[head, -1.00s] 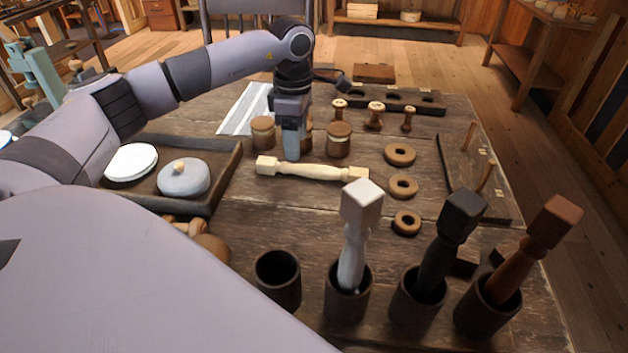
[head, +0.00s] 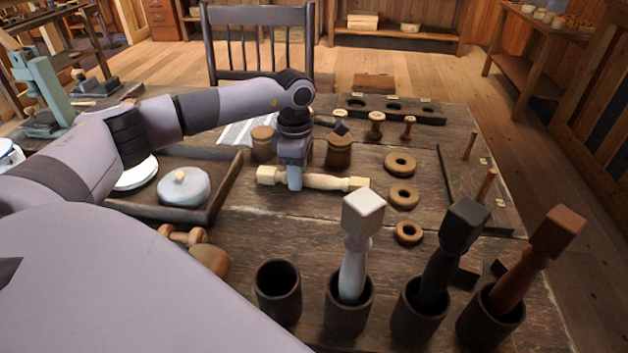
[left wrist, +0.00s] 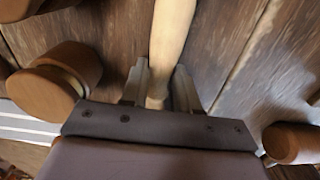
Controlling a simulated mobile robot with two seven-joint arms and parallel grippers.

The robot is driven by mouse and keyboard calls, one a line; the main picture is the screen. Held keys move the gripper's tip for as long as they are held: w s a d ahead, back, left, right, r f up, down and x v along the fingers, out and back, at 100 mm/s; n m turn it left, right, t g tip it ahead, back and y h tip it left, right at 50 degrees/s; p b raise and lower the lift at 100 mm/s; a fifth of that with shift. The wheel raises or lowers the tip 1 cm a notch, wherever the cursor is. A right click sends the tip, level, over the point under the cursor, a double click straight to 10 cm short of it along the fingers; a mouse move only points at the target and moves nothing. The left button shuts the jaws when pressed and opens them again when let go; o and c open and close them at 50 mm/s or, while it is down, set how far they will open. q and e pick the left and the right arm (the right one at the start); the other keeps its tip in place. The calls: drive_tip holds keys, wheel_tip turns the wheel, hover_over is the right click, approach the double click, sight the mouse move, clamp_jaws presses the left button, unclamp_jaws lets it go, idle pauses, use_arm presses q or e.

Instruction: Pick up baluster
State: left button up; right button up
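The pale wooden baluster (head: 337,182) lies lengthwise across the table in the head view, with square blocks at both ends. My left gripper (head: 295,186) is down over it, left of its middle. In the left wrist view the baluster (left wrist: 171,35) runs between the two fingers of the left gripper (left wrist: 160,82). The fingers stand apart on either side of it, and a small gap seems to show beside the wood. The fingertips' contact with the baluster is hard to see. My right gripper is not in view.
Wooden jars (head: 339,151) stand just behind the baluster. Rings (head: 400,163) lie to its right. In front are an empty dark cup (head: 278,292) and cups holding a white (head: 354,250), a black (head: 440,260) and a brown spindle (head: 535,255). A tray (head: 226,182) is at left.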

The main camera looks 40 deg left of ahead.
use_arm(q)
clamp_jaws()
